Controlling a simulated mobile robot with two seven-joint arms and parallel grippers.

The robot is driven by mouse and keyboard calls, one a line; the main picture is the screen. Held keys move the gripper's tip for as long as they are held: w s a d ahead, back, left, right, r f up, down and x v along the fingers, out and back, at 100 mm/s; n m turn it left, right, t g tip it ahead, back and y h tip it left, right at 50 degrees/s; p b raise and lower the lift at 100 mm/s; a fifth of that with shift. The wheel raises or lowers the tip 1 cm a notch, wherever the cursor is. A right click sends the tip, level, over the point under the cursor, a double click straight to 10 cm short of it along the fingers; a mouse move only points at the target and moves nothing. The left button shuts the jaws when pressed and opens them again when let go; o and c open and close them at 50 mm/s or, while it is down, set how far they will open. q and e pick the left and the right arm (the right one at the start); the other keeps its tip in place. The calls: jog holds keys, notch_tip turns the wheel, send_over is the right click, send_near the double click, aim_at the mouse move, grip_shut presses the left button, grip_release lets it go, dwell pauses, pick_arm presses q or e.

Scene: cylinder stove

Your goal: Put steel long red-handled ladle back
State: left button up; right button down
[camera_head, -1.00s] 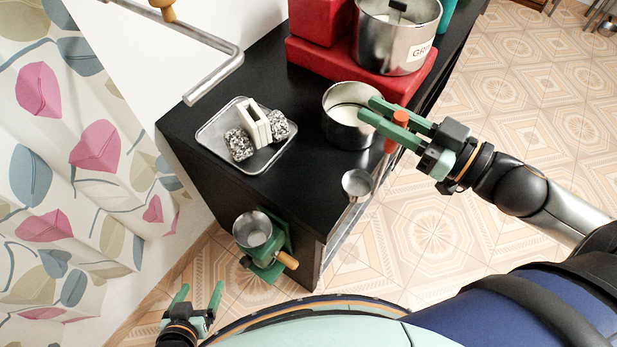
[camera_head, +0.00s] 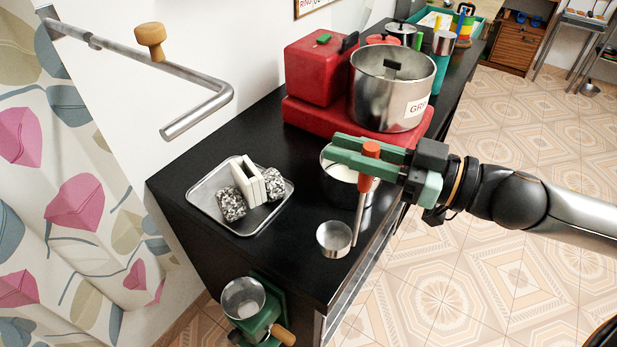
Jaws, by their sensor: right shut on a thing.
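The steel ladle has a red-orange handle (camera_head: 367,168) and a round steel bowl (camera_head: 334,238) at its lower end. It hangs tilted, with the bowl showing over the black counter near its front edge. My right gripper (camera_head: 362,158) is shut on the handle near its top. A steel pot (camera_head: 342,170) stands on the counter behind the gripper and is partly hidden by it. A horizontal metal rail (camera_head: 150,56) with a round wooden knob (camera_head: 150,36) sticks out from the white wall at the upper left. My left gripper is out of view.
A metal tray (camera_head: 206,196) with speckled blocks and a pale holder lies on the black counter (camera_head: 290,150). A red grinder (camera_head: 318,68) with a big steel bowl (camera_head: 392,88) stands behind. A green hand mill (camera_head: 258,318) is fixed at the counter's front end.

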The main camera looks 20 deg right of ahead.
jog(key=w+a+f, duration=0.3)
jog(key=w+f, duration=0.6)
jog(key=f, duration=0.2)
jog(key=shift+p, duration=0.45)
dwell(0.4)
jog(key=c, duration=0.7)
grip_release()
jog(key=shift+r, duration=0.1)
